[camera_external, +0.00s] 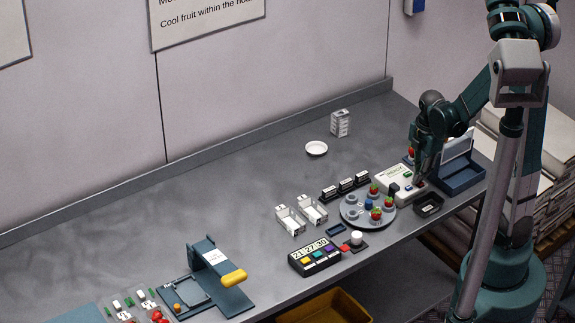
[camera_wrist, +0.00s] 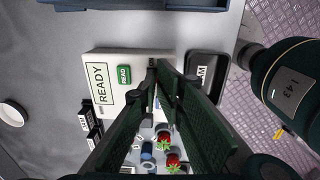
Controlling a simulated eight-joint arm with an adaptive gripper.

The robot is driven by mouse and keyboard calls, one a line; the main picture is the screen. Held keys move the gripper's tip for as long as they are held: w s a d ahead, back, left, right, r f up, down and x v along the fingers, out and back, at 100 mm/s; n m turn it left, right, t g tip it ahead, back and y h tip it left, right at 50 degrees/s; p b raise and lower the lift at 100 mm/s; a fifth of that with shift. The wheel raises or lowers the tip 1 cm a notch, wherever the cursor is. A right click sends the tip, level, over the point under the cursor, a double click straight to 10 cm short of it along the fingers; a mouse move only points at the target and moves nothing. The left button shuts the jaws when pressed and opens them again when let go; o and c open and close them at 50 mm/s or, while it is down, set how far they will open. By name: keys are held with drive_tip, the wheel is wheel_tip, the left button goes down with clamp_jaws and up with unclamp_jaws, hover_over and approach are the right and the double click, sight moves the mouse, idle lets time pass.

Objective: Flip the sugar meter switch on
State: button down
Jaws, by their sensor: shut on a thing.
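The sugar meter (camera_wrist: 106,60) is a white box with a display reading READY and a green READ button (camera_wrist: 124,75). It stands near the right end of the bench in the external view (camera_external: 390,178). My gripper (camera_wrist: 160,68) points down at the meter's right-hand end, with its fingertips close together at the top face. It also shows in the external view (camera_external: 421,180). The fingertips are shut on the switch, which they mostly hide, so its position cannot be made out.
A black tray (camera_external: 429,205) sits close beside the meter. A round grey plate (camera_external: 350,219) with strawberries and small cups is left of it. A blue bin (camera_external: 460,180) stands behind the gripper. The bench's back left is mostly clear.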

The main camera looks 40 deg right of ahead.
drive_tip(key=shift+s+f, duration=0.15)
drive_tip(key=shift+s, duration=0.25)
drive_tip(key=shift+w+r+p, duration=0.15)
drive_tip(key=shift+r+p, duration=0.3)
drive_tip(key=shift+r, duration=0.1)
wheel_tip(320, 180, up, 13)
drive_tip(key=w+p, duration=0.2)
drive_tip(key=shift+w+p, duration=0.4)
drive_tip(key=s+a+r+m+t+b, duration=0.5)
drive_tip(key=s+a+m, duration=0.3)
drive_tip(key=m, duration=1)
drive_tip(key=shift+s+a+r+t+b, duration=0.25)
drive_tip(key=shift+s+a+t+b, duration=0.05)
drive_tip(key=shift+t+b, duration=0.6)
idle(1.6)
